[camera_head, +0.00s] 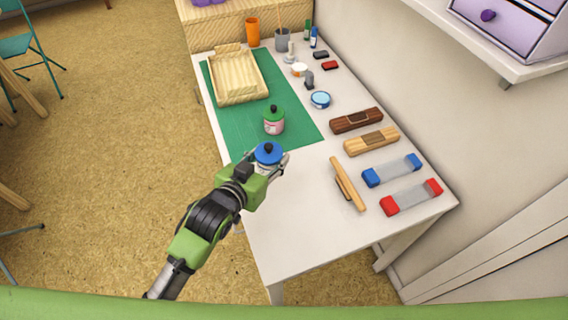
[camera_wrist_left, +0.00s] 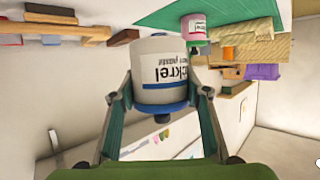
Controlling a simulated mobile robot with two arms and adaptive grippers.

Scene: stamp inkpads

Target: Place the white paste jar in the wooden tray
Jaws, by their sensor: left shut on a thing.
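A white jar with a blue lid (camera_head: 268,153) is between the fingers of my left gripper (camera_head: 270,163), at the left edge of the table. In the left wrist view the white jar (camera_wrist_left: 160,68) shows its dark lettering and blue band, with a finger on each side. The gripper is shut on it. I cannot tell whether its base is clear of the table. The light wooden tray (camera_head: 240,97) lies farther back on the green mat and looks empty. My right gripper is not in view.
A green-lidded jar (camera_head: 274,122) stands on the green mat (camera_head: 235,130) between the held jar and the tray. An orange cup (camera_head: 253,32) and a grey cup (camera_head: 282,40) stand behind. Stamps, a round blue tin (camera_head: 320,99) and several bars line the right side.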

